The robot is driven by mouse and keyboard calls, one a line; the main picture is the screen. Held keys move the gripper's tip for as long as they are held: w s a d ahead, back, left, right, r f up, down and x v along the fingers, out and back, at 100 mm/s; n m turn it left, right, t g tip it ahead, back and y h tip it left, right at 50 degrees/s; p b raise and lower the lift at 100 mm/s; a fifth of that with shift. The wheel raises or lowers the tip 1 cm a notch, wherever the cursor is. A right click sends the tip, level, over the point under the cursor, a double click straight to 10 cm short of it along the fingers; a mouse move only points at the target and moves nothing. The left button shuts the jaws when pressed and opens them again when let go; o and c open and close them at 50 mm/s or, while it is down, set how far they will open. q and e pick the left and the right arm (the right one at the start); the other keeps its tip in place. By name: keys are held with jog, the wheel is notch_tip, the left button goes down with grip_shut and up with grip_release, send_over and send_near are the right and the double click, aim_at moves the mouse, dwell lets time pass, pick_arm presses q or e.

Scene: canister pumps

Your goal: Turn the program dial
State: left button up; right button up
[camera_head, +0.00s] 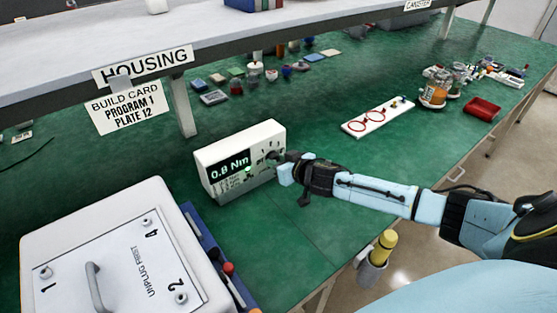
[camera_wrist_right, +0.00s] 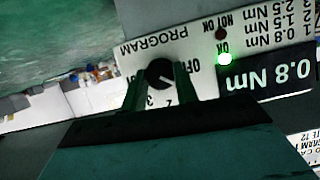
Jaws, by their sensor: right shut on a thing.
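A white control box (camera_head: 248,150) stands on the green bench, its display reading 0.8 Nm. In the right wrist view the front panel is upside down and its black program dial (camera_wrist_right: 160,73) has OFF, 2 and 3 readable around it. My right gripper (camera_head: 279,160) reaches the box from the right. In the right wrist view the two fingers of my right gripper (camera_wrist_right: 160,76) are on either side of the dial, shut on it. The green OK lamp (camera_wrist_right: 224,59) is lit; the NOT OK lamp (camera_wrist_right: 221,34) is dark. My left gripper is not in view.
A build card (camera_head: 127,108) on the shelf reads PROGRAM 1, PLATE 12. A white box with a handle (camera_head: 105,240) stands at the front left. A white board with red rings (camera_head: 377,118) lies beyond my right arm. Small parts lie behind the control box.

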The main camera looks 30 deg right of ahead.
jog(key=shift+a+n+t+h, duration=0.15)
jog(key=shift+n+h, duration=0.75)
jog(key=shift+n, duration=0.45)
jog(key=shift+a+n+t+h, duration=0.15)
jog(key=shift+n+h, duration=0.75)
jog(key=shift+n, duration=0.45)
jog(key=shift+d, duration=0.1)
jog(key=o, duration=1)
jog(key=shift+c, duration=0.2)
jog(key=p+v, duration=0.1)
jog(key=v, duration=1.2)
jog(key=shift+s, duration=0.2)
